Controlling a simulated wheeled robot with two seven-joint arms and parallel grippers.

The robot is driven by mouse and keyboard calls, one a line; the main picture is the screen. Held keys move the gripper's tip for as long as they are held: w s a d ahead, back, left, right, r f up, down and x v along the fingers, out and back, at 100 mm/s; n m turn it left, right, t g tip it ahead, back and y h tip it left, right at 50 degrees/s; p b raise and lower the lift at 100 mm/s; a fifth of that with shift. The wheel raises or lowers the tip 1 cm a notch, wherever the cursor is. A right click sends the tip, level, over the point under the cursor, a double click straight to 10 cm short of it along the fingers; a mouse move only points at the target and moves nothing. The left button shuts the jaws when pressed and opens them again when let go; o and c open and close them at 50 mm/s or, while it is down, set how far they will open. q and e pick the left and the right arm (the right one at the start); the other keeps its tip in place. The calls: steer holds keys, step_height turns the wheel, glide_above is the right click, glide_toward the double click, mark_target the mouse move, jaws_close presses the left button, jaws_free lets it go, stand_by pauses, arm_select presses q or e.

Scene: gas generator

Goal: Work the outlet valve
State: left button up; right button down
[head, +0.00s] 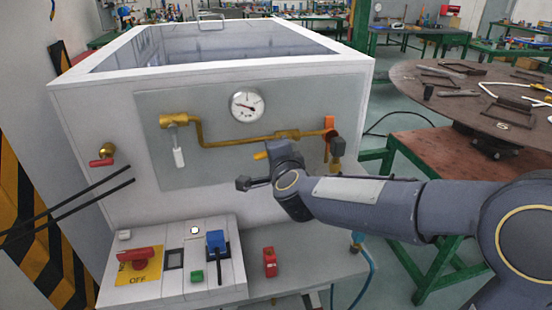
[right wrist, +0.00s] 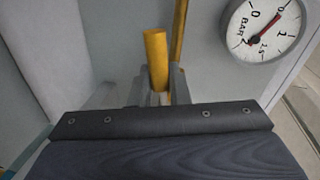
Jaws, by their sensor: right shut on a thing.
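A grey panel (head: 220,165) on the front of the white generator carries brass piping (head: 225,142) and a round pressure gauge (head: 247,106). A yellow handle (head: 260,156) sticks out below the pipe, left of my right gripper (head: 280,158). In the right wrist view the yellow handle (right wrist: 156,55) stands between my fingers (right wrist: 157,88), which are shut on it. Its lower end is hidden by the gripper. A valve with an orange lever (head: 330,122) sits at the pipe's right end. A valve with a white lever (head: 179,157) hangs at its left end. My left gripper is out of view.
A red-handled tap (head: 102,162) is on the left of the front. Below is a control box with a red switch (head: 139,255) and a blue switch (head: 215,242). Two thin dark rods (head: 70,206) cross at left. A round table (head: 460,95) with tools stands at right.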

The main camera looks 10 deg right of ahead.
steer(key=shift+r+m+y, duration=0.3)
steer(key=shift+r+m, duration=0.05)
steer(key=shift+m, duration=0.35)
steer(key=c, duration=1.4)
jaws_free()
steer(key=s+r+p, duration=0.1)
steer(key=s, duration=0.6)
steer(key=shift+s+r, duration=0.3)
steer(key=shift+s, duration=0.05)
steer(key=shift+d, duration=0.15)
